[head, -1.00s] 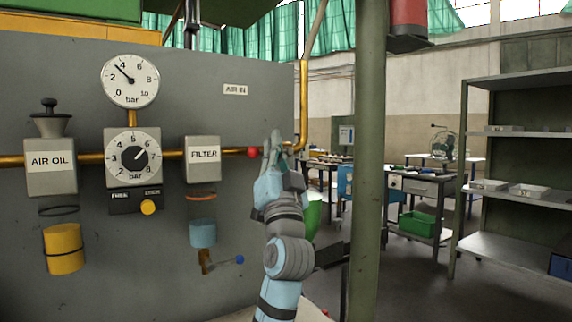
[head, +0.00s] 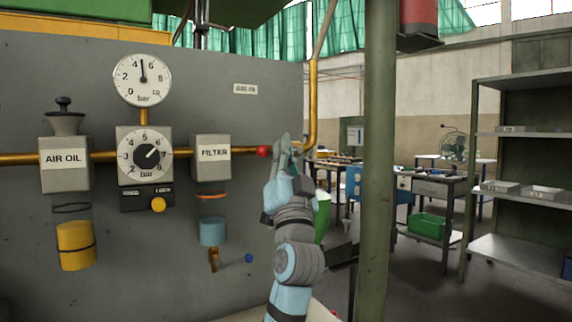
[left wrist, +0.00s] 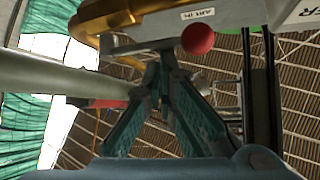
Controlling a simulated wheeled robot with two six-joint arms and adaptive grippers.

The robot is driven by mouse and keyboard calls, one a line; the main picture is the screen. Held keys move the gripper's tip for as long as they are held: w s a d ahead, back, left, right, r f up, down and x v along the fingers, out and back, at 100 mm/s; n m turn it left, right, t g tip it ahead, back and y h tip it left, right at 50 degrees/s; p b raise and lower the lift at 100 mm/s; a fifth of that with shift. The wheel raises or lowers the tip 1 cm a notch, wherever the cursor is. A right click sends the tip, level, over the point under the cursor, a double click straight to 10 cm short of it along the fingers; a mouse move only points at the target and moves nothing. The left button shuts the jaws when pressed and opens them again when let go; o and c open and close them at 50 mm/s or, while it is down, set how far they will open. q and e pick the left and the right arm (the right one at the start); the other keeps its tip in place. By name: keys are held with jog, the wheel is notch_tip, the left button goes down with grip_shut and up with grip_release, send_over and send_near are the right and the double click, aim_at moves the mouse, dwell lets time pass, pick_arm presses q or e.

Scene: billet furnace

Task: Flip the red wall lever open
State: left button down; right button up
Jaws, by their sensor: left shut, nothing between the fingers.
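The red ball knob (head: 263,152) of the wall lever sits on the line of the brass pipe, right of the FILTER block (head: 212,158). It also shows in the left wrist view (left wrist: 198,39), just above and right of the fingertips. The lever's arm is largely hidden behind my gripper in the head view. My left gripper (head: 284,143) is upright in front of the pipe, just right of the knob. Its fingers come together at the tips with nothing between them. I cannot tell whether they touch the lever. My right gripper is not in view.
The round gauge (head: 142,80) above the regulator has its needle pointing nearly straight up. A small blue-ended lever (head: 249,258) hangs below the filter. A green post (head: 376,200) stands to the right of my arm. Shelves (head: 520,192) stand farther right.

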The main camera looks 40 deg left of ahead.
pick_arm(q)
jog(key=v, duration=1.1)
jog(key=shift+d+f, duration=0.2)
jog(key=shift+f, duration=0.05)
jog(key=shift+s, duration=0.1)
